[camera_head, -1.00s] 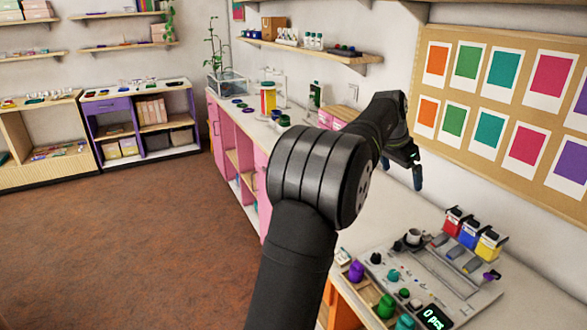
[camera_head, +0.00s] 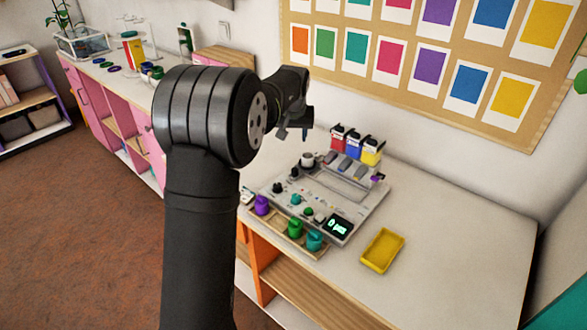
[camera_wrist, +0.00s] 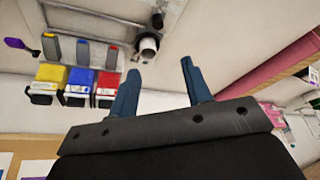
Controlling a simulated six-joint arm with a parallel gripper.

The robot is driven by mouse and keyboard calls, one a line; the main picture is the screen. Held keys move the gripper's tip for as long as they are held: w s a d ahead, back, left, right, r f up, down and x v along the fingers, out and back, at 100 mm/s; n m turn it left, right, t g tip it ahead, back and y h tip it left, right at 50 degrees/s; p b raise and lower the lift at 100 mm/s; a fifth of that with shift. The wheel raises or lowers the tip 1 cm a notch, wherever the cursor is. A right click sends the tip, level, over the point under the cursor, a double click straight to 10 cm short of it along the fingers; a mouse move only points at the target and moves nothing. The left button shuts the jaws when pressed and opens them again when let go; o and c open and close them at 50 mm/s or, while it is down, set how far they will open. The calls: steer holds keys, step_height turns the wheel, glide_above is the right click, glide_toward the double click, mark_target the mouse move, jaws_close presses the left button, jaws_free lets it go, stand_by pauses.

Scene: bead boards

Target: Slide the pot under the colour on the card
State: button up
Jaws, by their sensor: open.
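My gripper (camera_head: 293,134) is open and empty, above the back left of the grey bead board (camera_head: 362,213). In the wrist view its two blue fingers (camera_wrist: 160,90) are spread, with nothing between them. A small white pot (camera_head: 307,160) with a dark inside stands at the board's back left; it also shows in the wrist view (camera_wrist: 147,46), beyond the fingers and apart from them. Red (camera_head: 338,137), blue (camera_head: 353,144) and yellow (camera_head: 372,153) containers line the back edge. I cannot tell which card is meant.
Colour cards (camera_head: 428,66) hang on a wall board behind the table. A yellow tray (camera_head: 383,251) lies right of the bead board, near a small dark display (camera_head: 339,227). The white tabletop (camera_head: 455,235) is clear further right. Pink cabinets (camera_head: 105,110) stand at left.

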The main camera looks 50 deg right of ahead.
steer(key=s+f+n, duration=0.1)
steer(key=f, duration=0.1)
glide_toward(295, 170)
steer(key=shift+n+t, duration=0.3)
steer(key=x, duration=0.9)
steer(key=shift+s+f, duration=0.1)
steer(key=shift+s, duration=0.05)
steer(key=shift+c, duration=0.3)
jaws_close()
